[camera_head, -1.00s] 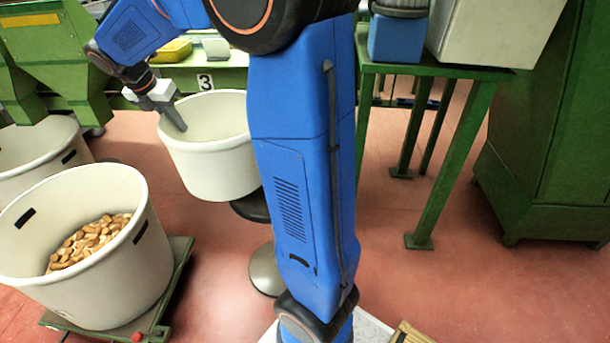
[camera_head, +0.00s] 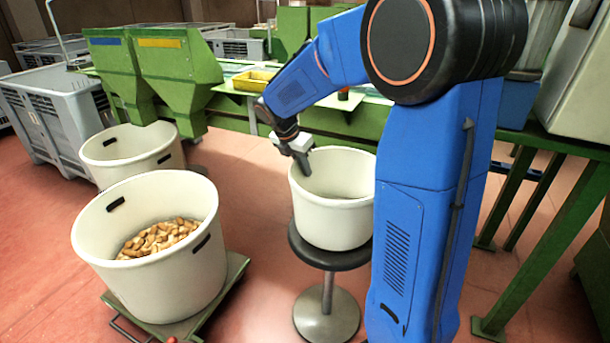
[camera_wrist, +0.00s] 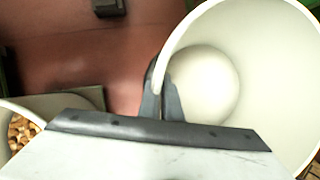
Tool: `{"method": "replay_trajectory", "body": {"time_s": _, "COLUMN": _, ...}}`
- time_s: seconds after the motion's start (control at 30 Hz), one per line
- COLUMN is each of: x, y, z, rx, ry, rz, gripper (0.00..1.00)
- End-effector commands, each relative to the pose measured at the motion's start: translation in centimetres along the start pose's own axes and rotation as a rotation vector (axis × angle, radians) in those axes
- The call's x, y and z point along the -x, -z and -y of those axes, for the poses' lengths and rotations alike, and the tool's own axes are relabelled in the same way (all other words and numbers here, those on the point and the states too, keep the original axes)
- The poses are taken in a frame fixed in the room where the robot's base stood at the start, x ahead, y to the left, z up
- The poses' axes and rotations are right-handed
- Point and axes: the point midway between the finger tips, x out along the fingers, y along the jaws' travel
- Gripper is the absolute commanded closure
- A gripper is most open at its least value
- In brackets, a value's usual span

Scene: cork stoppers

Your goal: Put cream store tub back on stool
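The cream tub (camera_head: 335,215) is upright over the round dark seat of the stool (camera_head: 362,258). Its underside looks at or very close to the seat; I cannot tell whether it bears on it. My gripper (camera_head: 305,166) is at the tub's left rim, pointing down. In the wrist view my gripper (camera_wrist: 161,103) has its fingers closed on the rim wall of the tub (camera_wrist: 285,75), and the tub's inside looks empty. The tub's right edge is partly hidden by my arm in the head view.
A cream tub of corks (camera_head: 150,285) stands on a green wheeled platform (camera_head: 238,268) at front left. Another cream tub (camera_head: 130,170) is behind it. A green bench (camera_head: 235,112) runs behind the stool. Red floor is clear between the cork tub and stool.

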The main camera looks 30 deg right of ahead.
Motion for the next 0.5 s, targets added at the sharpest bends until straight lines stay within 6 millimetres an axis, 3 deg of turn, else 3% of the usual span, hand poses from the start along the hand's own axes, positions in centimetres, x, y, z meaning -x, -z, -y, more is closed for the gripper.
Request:
{"method": "replay_trajectory", "body": {"time_s": 0.17, "x": -1.9, "y": 0.8, "z": -0.1, "rx": 0.001, "ry": 0.002, "rz": -0.001, "gripper": 1.0}}
{"method": "replay_trajectory", "body": {"time_s": 0.5, "x": -2.1, "y": 0.9, "z": -0.2, "rx": 0.0, "ry": 0.0, "rz": 0.0, "gripper": 1.0}}
